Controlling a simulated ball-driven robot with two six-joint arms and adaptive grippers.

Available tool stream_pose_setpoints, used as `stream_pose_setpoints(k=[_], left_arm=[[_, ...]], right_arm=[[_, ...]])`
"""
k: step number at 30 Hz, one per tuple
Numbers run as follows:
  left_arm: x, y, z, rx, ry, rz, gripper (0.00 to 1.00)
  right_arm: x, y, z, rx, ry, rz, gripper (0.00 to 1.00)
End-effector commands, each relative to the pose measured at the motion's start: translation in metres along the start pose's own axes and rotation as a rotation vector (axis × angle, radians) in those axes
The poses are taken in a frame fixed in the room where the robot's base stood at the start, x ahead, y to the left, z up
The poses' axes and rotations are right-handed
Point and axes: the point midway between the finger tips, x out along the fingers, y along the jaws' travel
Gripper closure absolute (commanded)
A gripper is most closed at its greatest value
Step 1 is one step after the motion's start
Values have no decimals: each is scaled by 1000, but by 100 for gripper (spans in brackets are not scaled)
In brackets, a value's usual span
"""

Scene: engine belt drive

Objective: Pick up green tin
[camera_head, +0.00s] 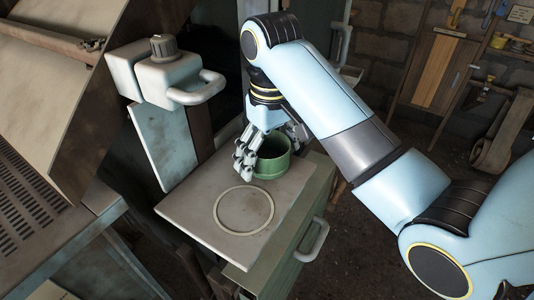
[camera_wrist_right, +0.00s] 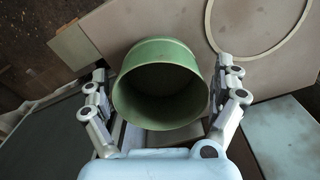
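The green tin (camera_head: 272,158) is an open-topped round tin at the far part of a pale board in the head view. It also shows in the right wrist view (camera_wrist_right: 161,58), where I look into its dark inside. My right gripper (camera_head: 268,150) is lowered at the tin, with fingers on either side of it. In the right wrist view the right gripper (camera_wrist_right: 163,85) is open, and gaps show between the fingers and the tin wall. The tin's lower part is partly hidden by the fingers. My left gripper is in neither view.
The pale board (camera_head: 190,205) carries a raised ring (camera_head: 243,232) nearer than the tin. A grey-white block with a knob and handle (camera_head: 165,75) stands to the left. A green cabinet with a handle (camera_head: 313,240) is below right.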

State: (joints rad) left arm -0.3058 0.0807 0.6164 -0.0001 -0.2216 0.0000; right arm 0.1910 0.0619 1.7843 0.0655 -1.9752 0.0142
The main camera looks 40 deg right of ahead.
Motion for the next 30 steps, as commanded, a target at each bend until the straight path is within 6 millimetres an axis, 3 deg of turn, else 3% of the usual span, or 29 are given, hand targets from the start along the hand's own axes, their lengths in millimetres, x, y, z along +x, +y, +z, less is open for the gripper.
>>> stream_pose_setpoints(k=[1, 4, 10, 16, 25, 30], left_arm=[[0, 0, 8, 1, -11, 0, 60], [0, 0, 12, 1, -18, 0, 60], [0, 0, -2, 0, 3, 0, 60], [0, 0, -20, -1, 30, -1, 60], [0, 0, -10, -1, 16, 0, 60], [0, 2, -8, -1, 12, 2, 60]], right_arm=[[0, 0, 0, 0, 0, 0, 13], [0, 0, 0, 0, 0, 0, 26], [0, 0, 0, 0, 0, 0, 52], [0, 0, 0, 0, 0, 0, 54], [-2, 1, -3, 0, 0, 0, 55], [-10, 3, -14, -1, 1, 0, 55]])
